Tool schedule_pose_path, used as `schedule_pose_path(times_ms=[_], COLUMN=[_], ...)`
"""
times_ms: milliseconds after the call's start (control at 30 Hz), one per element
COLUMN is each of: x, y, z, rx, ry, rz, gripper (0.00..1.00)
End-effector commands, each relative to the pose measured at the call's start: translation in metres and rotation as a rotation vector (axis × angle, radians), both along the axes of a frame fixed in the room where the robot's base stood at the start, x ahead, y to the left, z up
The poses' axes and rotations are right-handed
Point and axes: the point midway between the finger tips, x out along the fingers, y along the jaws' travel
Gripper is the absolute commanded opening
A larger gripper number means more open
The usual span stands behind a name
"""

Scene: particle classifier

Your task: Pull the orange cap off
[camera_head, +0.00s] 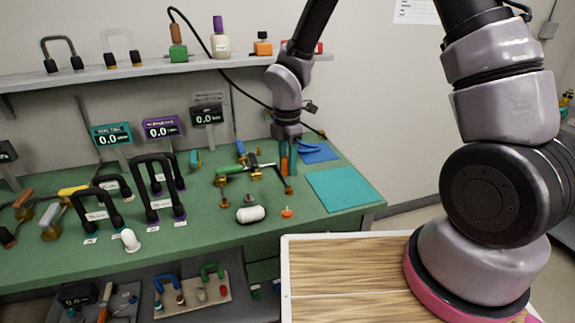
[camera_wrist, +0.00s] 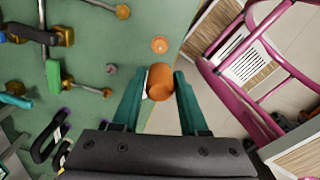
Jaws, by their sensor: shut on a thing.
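My gripper (camera_head: 285,172) hangs over the right part of the green bench. In the wrist view its two teal fingers (camera_wrist: 156,82) are shut on an orange round piece (camera_wrist: 160,76), which I take to be the orange cap. Only its upper end and side show between the fingers. In the head view a sliver of this orange piece (camera_head: 284,164) shows between the fingers. What lies under it is hidden, so I cannot tell whether it is still on something. A smaller orange knob (camera_head: 287,212) stands apart on the bench; it also shows in the wrist view (camera_wrist: 159,45).
A white cylinder (camera_head: 251,214) lies left of the small knob. A green-handled tool (camera_head: 240,170) and brass-ended pieces are close left of my gripper. A teal mat (camera_head: 343,188) lies to the right. Black handles (camera_head: 157,188) and display meters (camera_head: 112,134) stand further left.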

Motion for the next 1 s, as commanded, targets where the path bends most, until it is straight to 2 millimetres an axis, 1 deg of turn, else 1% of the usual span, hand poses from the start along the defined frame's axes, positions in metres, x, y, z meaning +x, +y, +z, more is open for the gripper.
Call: schedule_pose_path(times_ms=[233,333,600,667,1000], x=[0.000,0.001,0.001,0.001,0.000], y=[0.000,0.000,0.000,0.000,0.000], z=[0.000,0.004,0.026,0.029,0.030], rx=[0.000,0.001,0.002,0.001,0.000], ry=[0.000,-0.002,-0.003,-0.002,0.000], rz=[0.000,0.000,-0.001,0.000,0.000], gripper=[0.00,0.00,0.00,0.00,0.00])
